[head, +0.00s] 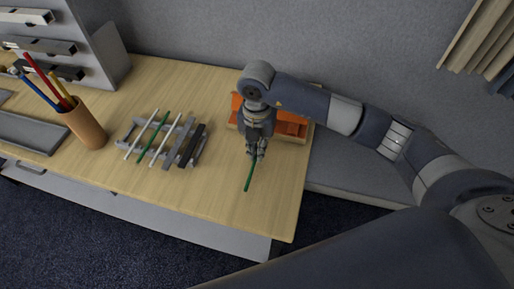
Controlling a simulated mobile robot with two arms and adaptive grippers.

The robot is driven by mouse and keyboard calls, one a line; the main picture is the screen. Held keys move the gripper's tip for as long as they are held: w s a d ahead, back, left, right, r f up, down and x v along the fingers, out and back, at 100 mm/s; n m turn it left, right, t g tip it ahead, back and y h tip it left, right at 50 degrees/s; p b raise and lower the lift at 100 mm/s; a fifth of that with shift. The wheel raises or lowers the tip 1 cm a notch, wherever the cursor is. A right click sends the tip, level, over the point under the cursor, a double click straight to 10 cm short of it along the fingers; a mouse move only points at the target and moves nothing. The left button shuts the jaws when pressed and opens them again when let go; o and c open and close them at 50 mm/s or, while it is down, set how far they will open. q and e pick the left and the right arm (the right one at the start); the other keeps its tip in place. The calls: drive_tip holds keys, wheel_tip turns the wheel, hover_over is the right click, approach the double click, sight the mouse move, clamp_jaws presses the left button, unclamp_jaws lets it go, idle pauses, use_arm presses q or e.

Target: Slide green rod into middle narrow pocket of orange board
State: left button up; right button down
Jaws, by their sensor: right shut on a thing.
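My right gripper (256,153) is shut on a green rod (248,178). The rod hangs down from the fingers, slightly tilted, over the wooden table in front of the orange board. The orange board (292,127) lies near the table's right end, behind my gripper and wrist. My arm hides its left and middle part, so its middle narrow pocket cannot be made out. My left gripper is not in view.
A grey rack (186,160) with white, green and dark rods stands left of my gripper. A brown cup (86,126) of coloured sticks and a grey tray (30,132) are further left. The table's front right area (270,205) is clear.

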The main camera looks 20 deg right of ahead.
drive_tip(key=shift+w+d+b, duration=0.55)
drive_tip(key=shift+w+d, duration=0.1)
drive_tip(key=shift+w, duration=0.35)
drive_tip(key=shift+w+d+b, duration=0.5)
drive_tip(key=shift+w+d, duration=0.2)
drive_tip(key=shift+w, duration=0.25)
drive_tip(key=shift+w+d+b, duration=0.55)
drive_tip(key=shift+w+d, duration=0.1)
drive_tip(key=shift+w, duration=0.35)
drive_tip(key=shift+s+a, duration=0.1)
drive_tip(key=shift+s, duration=0.05)
drive_tip(key=shift+s+a+p, duration=0.25)
drive_tip(key=shift+s+p, duration=0.1)
drive_tip(key=shift+s, duration=0.05)
drive_tip(key=shift+s+a+p, duration=0.35)
drive_tip(key=shift+s+a, duration=0.4)
drive_tip(key=shift+s, duration=0.35)
drive_tip(key=shift+s+a+p, duration=0.35)
drive_tip(key=shift+s+a, duration=0.4)
drive_tip(key=shift+s, duration=0.3)
drive_tip(key=shift+b, duration=0.3)
idle(0.6)
drive_tip(key=shift+w+d, duration=0.1)
drive_tip(key=shift+d, duration=0.05)
drive_tip(key=shift+w+d, duration=0.15)
drive_tip(key=shift+w, duration=0.15)
drive_tip(key=shift+w+d+b, duration=0.6)
drive_tip(key=shift+w+b, duration=0.05)
drive_tip(key=shift+w, duration=0.2)
